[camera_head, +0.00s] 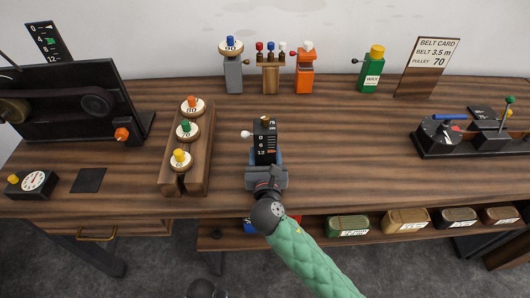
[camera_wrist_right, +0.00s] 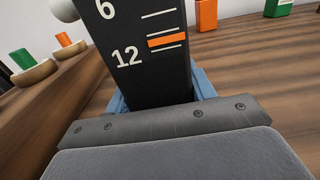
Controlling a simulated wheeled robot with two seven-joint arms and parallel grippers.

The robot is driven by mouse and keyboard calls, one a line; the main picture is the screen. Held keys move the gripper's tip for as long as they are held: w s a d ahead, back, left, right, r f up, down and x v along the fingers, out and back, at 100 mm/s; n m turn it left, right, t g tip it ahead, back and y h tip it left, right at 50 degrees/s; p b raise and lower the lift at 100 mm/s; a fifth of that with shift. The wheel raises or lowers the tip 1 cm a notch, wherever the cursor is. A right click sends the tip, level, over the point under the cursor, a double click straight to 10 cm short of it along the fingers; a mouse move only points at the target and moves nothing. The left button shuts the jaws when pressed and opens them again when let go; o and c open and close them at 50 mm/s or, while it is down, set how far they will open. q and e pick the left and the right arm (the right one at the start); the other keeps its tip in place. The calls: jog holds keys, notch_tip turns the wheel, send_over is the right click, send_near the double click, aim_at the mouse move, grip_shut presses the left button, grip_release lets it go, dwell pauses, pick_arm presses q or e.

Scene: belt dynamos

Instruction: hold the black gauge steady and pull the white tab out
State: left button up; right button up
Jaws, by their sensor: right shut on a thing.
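In that view the black gauge (camera_wrist_right: 145,60) has an orange mark near the 12. My right gripper (camera_head: 266,160) is shut on the gauge from the front, its blue finger pads (camera_wrist_right: 201,85) at the gauge's two sides. The gauge's lower end is hidden by the gripper.
A wooden rack (camera_head: 197,150) with several round labelled knobs stands close on the left. A belt machine (camera_head: 75,100) is at the far left. Grey, wooden, orange and green holders stand along the back. A black device (camera_head: 465,140) is at the right. The table right of the gauge is clear.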

pick_arm(q)
jog(key=shift+w+r, duration=0.1)
jog(key=shift+w, duration=0.15)
dwell(0.5)
jog(key=shift+o, duration=0.3)
jog(key=shift+s+r+p, duration=0.15)
jog(key=shift+r+p, duration=0.25)
dwell(1.1)
